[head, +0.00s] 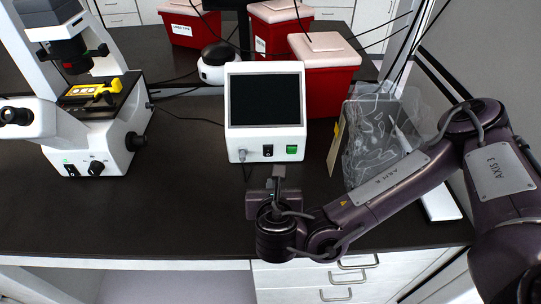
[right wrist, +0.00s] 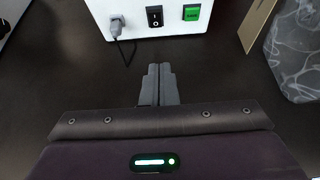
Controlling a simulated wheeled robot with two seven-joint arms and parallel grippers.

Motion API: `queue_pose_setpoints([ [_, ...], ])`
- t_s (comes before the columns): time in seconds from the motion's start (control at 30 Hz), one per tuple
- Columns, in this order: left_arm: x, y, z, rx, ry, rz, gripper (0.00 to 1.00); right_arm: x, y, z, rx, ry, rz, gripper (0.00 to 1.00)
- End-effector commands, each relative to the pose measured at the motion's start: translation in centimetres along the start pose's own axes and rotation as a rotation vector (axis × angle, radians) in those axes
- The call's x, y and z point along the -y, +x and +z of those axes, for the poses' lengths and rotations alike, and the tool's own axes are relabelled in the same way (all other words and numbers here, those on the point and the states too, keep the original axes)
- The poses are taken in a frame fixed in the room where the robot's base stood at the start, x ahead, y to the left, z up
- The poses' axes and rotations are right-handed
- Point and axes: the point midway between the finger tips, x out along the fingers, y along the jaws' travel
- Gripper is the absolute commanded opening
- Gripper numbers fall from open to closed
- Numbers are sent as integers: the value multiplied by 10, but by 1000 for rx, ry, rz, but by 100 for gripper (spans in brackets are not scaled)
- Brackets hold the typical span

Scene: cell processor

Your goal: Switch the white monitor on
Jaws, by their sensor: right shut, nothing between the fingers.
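The white monitor (head: 265,111) stands on the dark bench in the middle of the head view, and its screen is dark. Its lower front carries a grey plug with a cable, a black rocker switch (head: 267,150) and a green button (head: 291,149). In the right wrist view the rocker switch (right wrist: 155,17) and the green button (right wrist: 192,12) show at the top. My right gripper (head: 278,172) is in front of the monitor, below the switch in the picture. In the right wrist view its fingers (right wrist: 159,70) are together and empty, apart from the monitor. My left gripper is not in view.
A microscope (head: 112,130) stands at the left. Red bins with white lids (head: 325,85) stand behind the monitor. A clear plastic bag (head: 375,135) and a tan card (head: 336,148) are right of it. The bench left of my right gripper is clear.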

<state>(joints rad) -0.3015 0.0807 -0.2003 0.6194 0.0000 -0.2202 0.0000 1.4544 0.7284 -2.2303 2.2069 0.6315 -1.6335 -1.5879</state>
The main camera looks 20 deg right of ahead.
Motion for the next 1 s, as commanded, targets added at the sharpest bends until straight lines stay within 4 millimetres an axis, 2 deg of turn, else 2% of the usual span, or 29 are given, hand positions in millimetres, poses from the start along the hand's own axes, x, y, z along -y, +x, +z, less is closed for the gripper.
queue_pose_setpoints([
  [0.23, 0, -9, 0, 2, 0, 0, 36, 0, 14, 1, -3, 2, -1, 0],
  [0.77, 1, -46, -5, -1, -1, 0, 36, 0, 96, 1, -4, 1, -3, 0],
  [1.0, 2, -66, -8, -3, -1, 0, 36, -1, 118, 23, -1, 3, 0, 0],
])
